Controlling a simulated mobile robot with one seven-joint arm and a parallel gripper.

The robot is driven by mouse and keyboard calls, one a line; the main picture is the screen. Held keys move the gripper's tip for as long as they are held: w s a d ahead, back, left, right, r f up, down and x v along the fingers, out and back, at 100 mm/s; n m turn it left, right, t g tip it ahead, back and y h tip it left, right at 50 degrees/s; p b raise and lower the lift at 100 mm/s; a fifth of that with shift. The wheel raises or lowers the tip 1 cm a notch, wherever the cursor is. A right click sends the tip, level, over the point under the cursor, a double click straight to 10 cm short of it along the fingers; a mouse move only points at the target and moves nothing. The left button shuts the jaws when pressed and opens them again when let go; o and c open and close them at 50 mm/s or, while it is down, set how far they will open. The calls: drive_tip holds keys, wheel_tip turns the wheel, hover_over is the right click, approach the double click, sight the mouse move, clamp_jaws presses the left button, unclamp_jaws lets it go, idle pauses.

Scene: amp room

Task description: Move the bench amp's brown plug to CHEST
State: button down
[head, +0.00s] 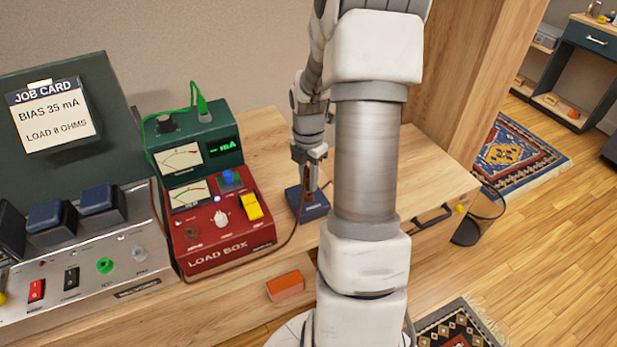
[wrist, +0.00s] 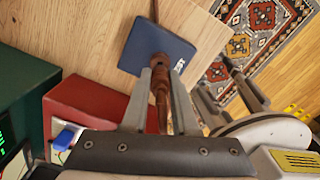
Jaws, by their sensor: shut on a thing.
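The brown plug (wrist: 161,92) is between the fingers of my gripper (wrist: 165,80) in the wrist view. My gripper is shut on it. The plug's tip meets the top of a small dark blue box (wrist: 137,52) with a white label that I cannot read; I cannot tell whether it is seated in it. In the head view my gripper (head: 313,172) points down over the blue box (head: 306,208), which lies on the wooden bench. A brown cord runs along the red load box's side toward the blue box. I see no readable CHEST label.
The red load box (head: 222,245) and green meter (head: 195,150) stand left of the blue box. A grey amp (head: 85,265) with switches is farther left. An orange block (head: 285,286) lies at the bench's front. Bench right of the blue box is partly hidden by my arm.

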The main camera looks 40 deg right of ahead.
drive_tip(key=shift+f+b, duration=0.55)
drive_tip(key=shift+f, duration=0.6)
idle(0.6)
drive_tip(key=c, duration=0.6)
unclamp_jaws()
wheel_tip(320, 180, up, 17)
drive_tip(key=p, duration=0.3)
drive_tip(key=shift+r, duration=0.2)
drive_tip(key=s+a+r+m+h, duration=0.1)
drive_tip(key=s+a+r+m, duration=0.1)
drive_tip(key=s+a+m, duration=0.65)
drive_tip(key=s+a+r+m+h, duration=0.1)
drive_tip(key=s+a+m, duration=0.2)
drive_tip(key=a, duration=1)
wheel_tip(320, 180, up, 11)
drive_tip(key=s+a+m+t+y+p, duration=0.2)
drive_tip(key=m+t+p, duration=0.2)
drive_tip(key=m, duration=0.4)
drive_tip(key=shift+s+t, duration=0.15)
drive_tip(key=shift+t, duration=0.65)
